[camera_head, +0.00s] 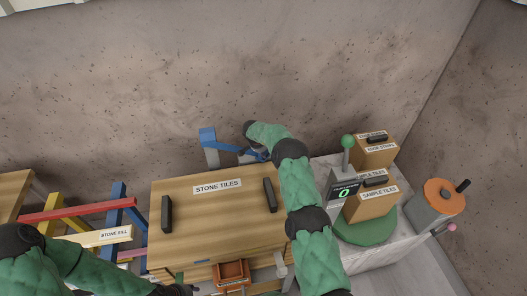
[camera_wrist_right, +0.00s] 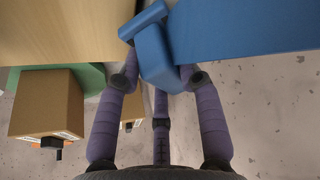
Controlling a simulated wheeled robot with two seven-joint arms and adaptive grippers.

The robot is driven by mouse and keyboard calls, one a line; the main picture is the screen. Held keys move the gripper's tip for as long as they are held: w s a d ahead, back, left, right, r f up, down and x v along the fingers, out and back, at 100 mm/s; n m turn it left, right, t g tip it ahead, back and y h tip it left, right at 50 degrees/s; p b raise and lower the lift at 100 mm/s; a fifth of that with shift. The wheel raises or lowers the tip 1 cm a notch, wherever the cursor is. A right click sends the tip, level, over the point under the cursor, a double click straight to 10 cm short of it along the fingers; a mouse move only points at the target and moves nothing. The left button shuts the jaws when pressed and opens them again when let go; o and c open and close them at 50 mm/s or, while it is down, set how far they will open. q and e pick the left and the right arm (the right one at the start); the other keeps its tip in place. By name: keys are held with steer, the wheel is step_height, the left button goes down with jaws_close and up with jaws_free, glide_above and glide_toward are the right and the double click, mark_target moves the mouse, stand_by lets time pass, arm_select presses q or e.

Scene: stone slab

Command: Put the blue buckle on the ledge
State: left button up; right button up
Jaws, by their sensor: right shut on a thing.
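The blue buckle (camera_wrist_right: 160,62) is between the fingers of my right gripper (camera_wrist_right: 160,75) in the right wrist view, and the gripper is shut on it. In the head view, the right gripper (camera_head: 247,155) is behind the wooden stone tiles box, with part of the buckle (camera_head: 258,154) showing beside it. A wide blue surface (camera_wrist_right: 245,25) lies close by at the upper right of the wrist view; it appears to be the blue-topped grey stand (camera_head: 207,136) near the wall. I cannot tell whether this is the ledge.
The stone tiles box (camera_head: 215,215) fills the middle. A grey canister with an orange top (camera_head: 440,195) is farther right. Red, yellow and blue bars (camera_head: 80,213) stand at the left.

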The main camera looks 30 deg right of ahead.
steer(key=o, duration=1.2)
steer(key=shift+f, duration=0.1)
steer(key=shift+c, duration=0.2)
steer(key=shift+a+r, duration=0.15)
steer(key=shift+r, duration=0.35)
steer(key=p+v, duration=0.1)
steer(key=v, duration=1)
steer(key=shift+r, duration=0.1)
